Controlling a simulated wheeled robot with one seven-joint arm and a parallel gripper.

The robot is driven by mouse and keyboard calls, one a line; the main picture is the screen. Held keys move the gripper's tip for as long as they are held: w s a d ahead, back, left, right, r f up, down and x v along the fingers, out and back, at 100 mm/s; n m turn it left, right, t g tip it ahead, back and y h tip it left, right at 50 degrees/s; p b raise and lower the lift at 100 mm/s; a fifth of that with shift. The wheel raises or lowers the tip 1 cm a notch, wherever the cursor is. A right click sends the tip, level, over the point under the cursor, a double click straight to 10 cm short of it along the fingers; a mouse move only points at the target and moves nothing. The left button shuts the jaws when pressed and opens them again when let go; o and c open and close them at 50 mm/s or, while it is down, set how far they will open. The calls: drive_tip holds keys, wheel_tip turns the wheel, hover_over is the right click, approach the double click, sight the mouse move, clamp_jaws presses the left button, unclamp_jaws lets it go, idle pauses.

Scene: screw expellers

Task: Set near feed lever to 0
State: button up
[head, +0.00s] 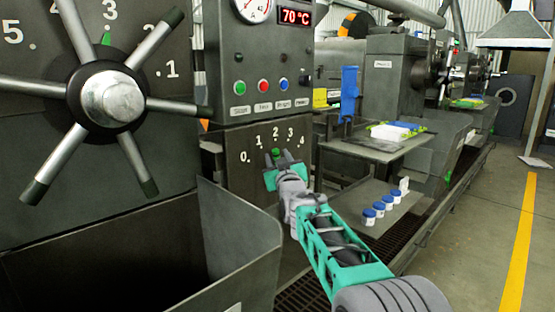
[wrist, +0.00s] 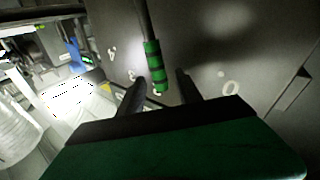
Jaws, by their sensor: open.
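The near feed lever sits on the dark panel (head: 238,182) marked 0 to 4 in the head view. Its green grip (head: 276,152) shows just below the 2. In the wrist view its green-and-black striped grip (wrist: 152,62) hangs on a dark rod coming from the top edge. Its tip is near the 2 and 3 marks, the 0 (wrist: 229,88) well to its right. My gripper (head: 280,158) is open at the lever. In the wrist view its fingers (wrist: 161,80) stand on either side of the grip's tip, with gaps visible.
A large spoked wheel (head: 112,100) with its own number scale stands at the left above an open metal bin (head: 245,250). A button panel (head: 262,87) is above the lever plate. Blue-capped jars (head: 379,208) sit on a low shelf to the right.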

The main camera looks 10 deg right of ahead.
drive_tip(key=s+f, duration=0.1)
drive_tip(key=s, duration=0.6)
drive_tip(key=shift+s+d, duration=0.2)
drive_tip(key=shift+s, duration=0.2)
